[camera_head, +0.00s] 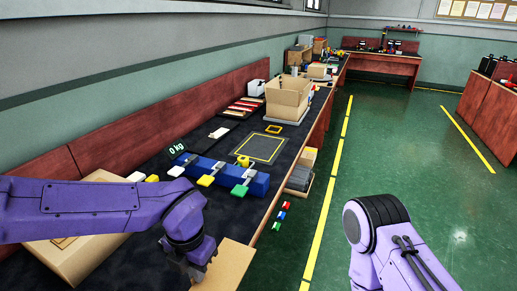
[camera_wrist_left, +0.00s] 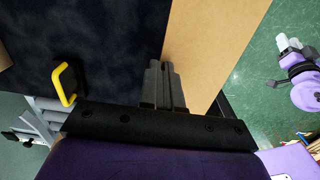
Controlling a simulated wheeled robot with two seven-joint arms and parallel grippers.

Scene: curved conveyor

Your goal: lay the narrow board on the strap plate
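A flat tan board (camera_head: 228,266) is at the table's front right edge; it fills the upper middle of the left wrist view (camera_wrist_left: 215,45). I cannot tell whether it is the narrow board. My left gripper (camera_head: 196,272) is over the board's left edge, its fingers (camera_wrist_left: 162,68) close together with nothing visible between them. Whether they touch the board is unclear. A dark plate with a yellow outline (camera_head: 262,147) lies farther back; I cannot tell if it is the strap plate. My right arm is at the lower right; its gripper does not show clearly.
A blue block row (camera_head: 221,175) with coloured tabs crosses the table ahead of my left arm. An open cardboard box (camera_head: 288,97) stands behind the outlined plate. Another tan box (camera_head: 75,262) is under my left arm. Green floor (camera_head: 400,150) is clear on the right.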

